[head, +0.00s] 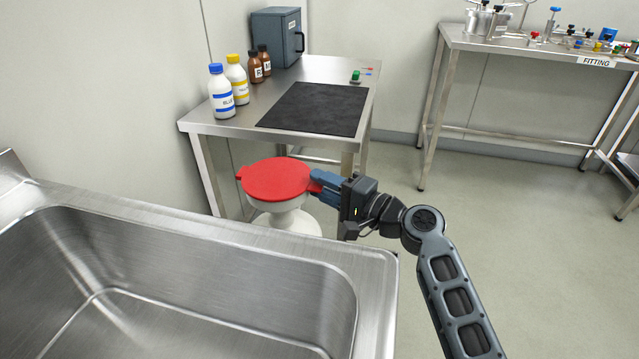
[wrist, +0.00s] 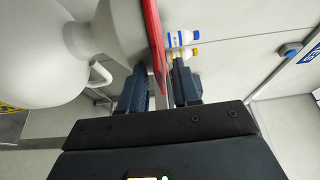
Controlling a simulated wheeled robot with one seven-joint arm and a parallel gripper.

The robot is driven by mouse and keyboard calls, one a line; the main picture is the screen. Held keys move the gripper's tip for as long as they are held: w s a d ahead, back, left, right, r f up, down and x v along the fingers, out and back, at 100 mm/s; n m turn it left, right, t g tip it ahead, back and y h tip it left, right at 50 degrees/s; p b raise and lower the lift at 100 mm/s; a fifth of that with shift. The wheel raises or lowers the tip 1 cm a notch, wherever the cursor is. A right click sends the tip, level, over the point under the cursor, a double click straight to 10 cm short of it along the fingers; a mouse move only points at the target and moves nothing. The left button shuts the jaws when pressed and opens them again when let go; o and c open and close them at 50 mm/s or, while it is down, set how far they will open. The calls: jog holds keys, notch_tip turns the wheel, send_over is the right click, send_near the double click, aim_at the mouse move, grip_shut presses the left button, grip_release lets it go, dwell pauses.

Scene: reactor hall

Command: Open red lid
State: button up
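The red lid (head: 279,179) lies flat on the wide mouth of a white container (head: 288,217) behind the sink's far edge. Small tabs stick out at its left and right sides. My gripper (head: 317,181) is at the lid's right-hand tab. In the wrist view, the red lid (wrist: 154,40) shows edge-on and reaches between the two blue fingers of my gripper (wrist: 161,72). The fingers stand apart, with narrow gaps beside the lid's edge, so they look open around it. The white container (wrist: 105,30) lies to the left there. The lid's hinge is not clear.
A steel sink (head: 190,285) fills the front left. A steel table (head: 300,75) behind the lid holds a black mat (head: 312,109), a blue-labelled bottle (head: 221,92), other bottles and a grey box (head: 277,37). A fittings table (head: 540,50) stands far right. Floor between is clear.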

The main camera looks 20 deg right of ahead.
jog(key=shift+w+a, duration=0.2)
jog(key=shift+w, duration=0.2)
jog(key=shift+c, duration=0.2)
grip_shut()
jog(key=shift+a+r, duration=0.1)
dwell(0.9)
